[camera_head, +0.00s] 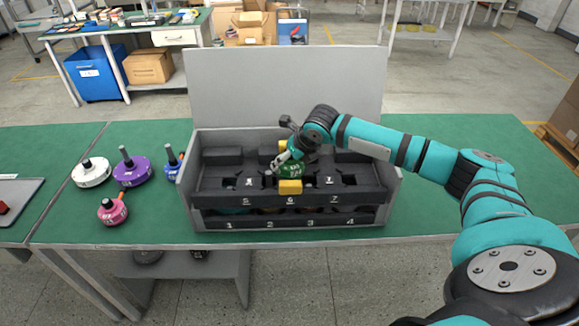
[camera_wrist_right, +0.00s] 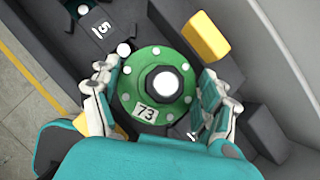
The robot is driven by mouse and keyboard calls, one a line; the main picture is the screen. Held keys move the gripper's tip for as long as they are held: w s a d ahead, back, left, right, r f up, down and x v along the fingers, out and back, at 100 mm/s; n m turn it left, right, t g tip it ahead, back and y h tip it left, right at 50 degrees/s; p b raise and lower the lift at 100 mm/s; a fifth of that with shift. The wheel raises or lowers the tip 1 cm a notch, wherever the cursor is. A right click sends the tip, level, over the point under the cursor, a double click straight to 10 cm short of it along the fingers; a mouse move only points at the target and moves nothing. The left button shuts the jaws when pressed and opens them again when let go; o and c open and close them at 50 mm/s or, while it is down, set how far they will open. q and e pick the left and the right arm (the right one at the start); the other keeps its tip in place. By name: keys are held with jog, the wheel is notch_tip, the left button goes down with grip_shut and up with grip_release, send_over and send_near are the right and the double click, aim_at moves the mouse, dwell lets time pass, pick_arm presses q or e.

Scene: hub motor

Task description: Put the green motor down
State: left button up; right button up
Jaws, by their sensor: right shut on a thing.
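The green motor (camera_head: 291,170) is over the upper tier of the grey case (camera_head: 186,170), near the slot marked 6, in the head view. In the right wrist view the green motor (camera_wrist_right: 180,105) shows its round face, a bright round centre and a label 73. My right gripper (camera_head: 285,160) is shut on the green motor, with one finger on each side in the right wrist view (camera_wrist_right: 160,92). Whether the motor touches the slot bottom is hidden. My left gripper is not in view.
Yellow blocks (camera_head: 290,187) sit in front of and behind the slot. The case's open lid (camera_head: 285,85) stands behind. A white motor (camera_head: 91,172), purple motor (camera_head: 134,170), pink motor (camera_head: 112,211) and blue motor (camera_head: 173,162) stand left of the case. Green tabletop is free at the right (camera_head: 440,215).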

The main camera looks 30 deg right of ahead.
aim_at(289, 168)
notch_tip(289, 168, down, 4)
jog(key=shift+w+r+p, duration=0.15)
jog(key=shift+r+p, duration=0.1)
jog(key=shift+p, duration=0.1)
jog(key=o, duration=1.4)
jog(key=shift+f, duration=0.15)
jog(key=shift+o, duration=1.2)
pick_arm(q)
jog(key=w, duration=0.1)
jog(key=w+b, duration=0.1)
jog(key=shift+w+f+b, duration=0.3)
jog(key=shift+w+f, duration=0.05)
pick_arm(e)
jog(key=v, duration=1.2)
